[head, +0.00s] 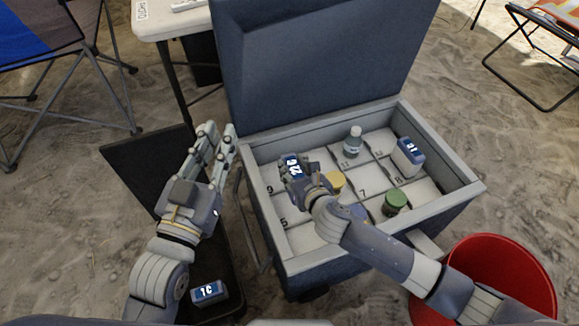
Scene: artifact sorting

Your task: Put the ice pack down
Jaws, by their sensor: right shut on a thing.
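A dark blue ice pack (290,165) with white lettering is in my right gripper (294,180), over the left part of the open cooler (268,229). The gripper is shut on it and hides part of it. I cannot tell whether its underside touches the compartment floor. My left gripper (218,133) is open and empty, outside the cooler by its left wall. A second blue and white pack (409,156) stands in the cooler's right side. Another blue pack marked 1C (208,292) lies on the dark surface at lower left.
The cooler holds numbered compartments with a bottle (353,141), a green-lidded jar (395,201) and a yellow-lidded jar (336,181). Its raised lid (315,55) stands behind. A red bucket (497,275) is at right. A white table (170,22) stands at back left.

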